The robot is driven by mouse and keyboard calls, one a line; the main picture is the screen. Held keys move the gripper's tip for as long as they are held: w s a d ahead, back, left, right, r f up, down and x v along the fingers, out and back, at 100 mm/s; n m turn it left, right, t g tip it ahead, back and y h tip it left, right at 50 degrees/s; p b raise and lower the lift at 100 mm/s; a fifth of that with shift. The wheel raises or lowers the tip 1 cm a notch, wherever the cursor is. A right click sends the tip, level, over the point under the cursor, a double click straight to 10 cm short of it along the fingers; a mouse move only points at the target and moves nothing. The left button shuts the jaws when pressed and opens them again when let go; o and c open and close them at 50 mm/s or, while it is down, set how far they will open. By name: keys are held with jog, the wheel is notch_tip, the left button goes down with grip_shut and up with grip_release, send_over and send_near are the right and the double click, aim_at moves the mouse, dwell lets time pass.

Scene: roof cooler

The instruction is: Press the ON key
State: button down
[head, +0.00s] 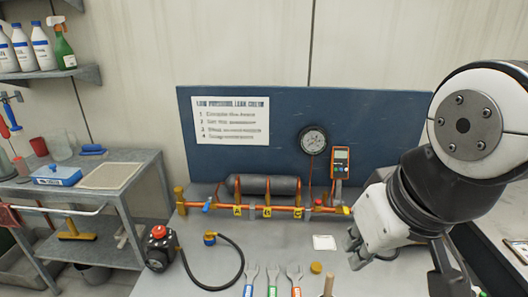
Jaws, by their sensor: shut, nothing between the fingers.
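An orange handheld meter (340,162) with a small display hangs upright on the blue back panel. Its keys are too small here to read, so I cannot tell which one is ON. My gripper (356,259) is shut and empty, in front of the panel and below the meter in the picture, apart from it. My arm comes in from the right.
A round gauge (313,140) and a printed sheet (231,121) are on the panel. An orange pipe (270,211) with valves and tags runs below. Wrenches (272,276), a black hose (233,262) and a white card (324,242) lie on the grey bench (205,277).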

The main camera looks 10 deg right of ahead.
aim_at(336, 169)
jog(key=w+d+f+m+y+b, duration=0.15)
jog(key=w+m+y, duration=0.35)
jog(key=w, duration=0.8)
jog(key=w+d+f+m+y+b, duration=0.1)
jog(key=w+d+m+y, duration=0.1)
jog(key=w+m, duration=0.9)
jog(key=w+d+f+m+t+b, duration=0.1)
jog(key=w+d+f+m+t, duration=0.2)
jog(key=w+d+f, duration=0.4)
jog(key=w+d+f+m+t, duration=0.3)
jog(key=w+d+f, duration=0.5)
jog(key=w+d, duration=0.5)
jog(key=shift+w+d+f+m+y+b, duration=0.15)
jog(key=shift+d+f+m+y+b, duration=0.15)
jog(key=shift+d+m, duration=0.7)
jog(key=shift+d+n, duration=0.2)
jog(key=shift+n, duration=0.1)
jog(key=w+d+f+b, duration=0.2)
jog(key=w+f+b, duration=0.2)
jog(key=w+b, duration=0.3)
jog(key=shift+w, duration=0.25)
jog(key=shift+w+f+b, duration=0.1)
jog(key=shift+w+b, duration=0.05)
jog(key=shift+b, duration=0.15)
jog(key=shift+w+d+f+b, duration=0.1)
jog(key=shift+w+f+b, duration=0.05)
jog(key=shift+w+b, duration=0.15)
